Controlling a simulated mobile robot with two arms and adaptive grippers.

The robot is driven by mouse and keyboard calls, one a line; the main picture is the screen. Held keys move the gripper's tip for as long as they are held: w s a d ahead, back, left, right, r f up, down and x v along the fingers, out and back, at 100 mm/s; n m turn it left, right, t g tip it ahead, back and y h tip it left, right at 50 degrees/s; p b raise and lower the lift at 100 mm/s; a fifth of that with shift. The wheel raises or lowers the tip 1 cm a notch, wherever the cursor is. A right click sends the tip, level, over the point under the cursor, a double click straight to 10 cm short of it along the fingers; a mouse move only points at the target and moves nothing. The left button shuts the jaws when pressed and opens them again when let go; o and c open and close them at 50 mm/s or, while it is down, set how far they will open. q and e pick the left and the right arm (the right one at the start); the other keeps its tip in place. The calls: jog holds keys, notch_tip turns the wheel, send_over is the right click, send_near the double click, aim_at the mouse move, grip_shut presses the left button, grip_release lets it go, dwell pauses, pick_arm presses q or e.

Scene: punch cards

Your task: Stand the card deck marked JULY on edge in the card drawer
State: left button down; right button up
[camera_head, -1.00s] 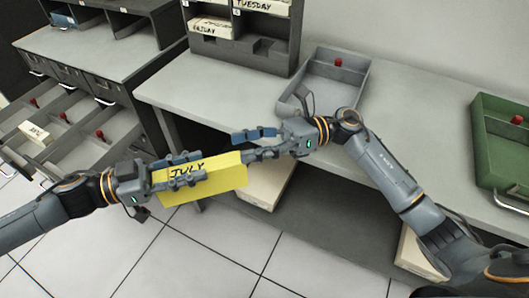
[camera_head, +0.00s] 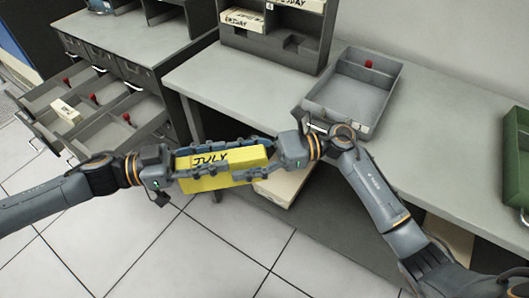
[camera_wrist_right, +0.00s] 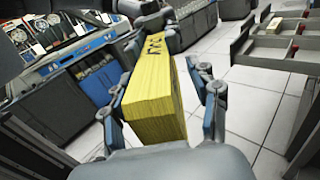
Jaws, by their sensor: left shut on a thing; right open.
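The yellow card deck marked JULY (camera_head: 225,158) is held in the air in front of the desk, its lettering facing up. My left gripper (camera_head: 207,162) is shut on its left part. My right gripper (camera_head: 248,158) is open with its fingers on either side of the deck's right end; the right wrist view shows the deck (camera_wrist_right: 155,95) between the open fingers (camera_wrist_right: 162,105), with gaps visible. A grey open drawer (camera_head: 352,92) with a red knob at its back lies on the desk, seemingly empty. Pulled-out cabinet drawers (camera_head: 95,122) with red knobs are at the left; one holds a pale deck (camera_head: 66,111).
A grey sorting rack (camera_head: 275,42) with pale decks stands at the back of the desk (camera_head: 430,145). A green tray (camera_head: 516,160) is at the right edge. A pale box (camera_head: 283,184) is below the desk's front edge. The desk right of the grey drawer is clear.

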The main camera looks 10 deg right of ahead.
pick_arm(q)
jog(key=shift+r, duration=0.1)
pick_arm(e)
jog(key=shift+s+a, duration=0.1)
jog(key=shift+a, duration=1)
grip_shut()
pick_arm(q)
jog(key=c, duration=0.8)
grip_release()
jog(key=shift+c, duration=0.2)
pick_arm(e)
jog(key=shift+r, duration=0.1)
pick_arm(q)
jog(key=shift+a, duration=0.1)
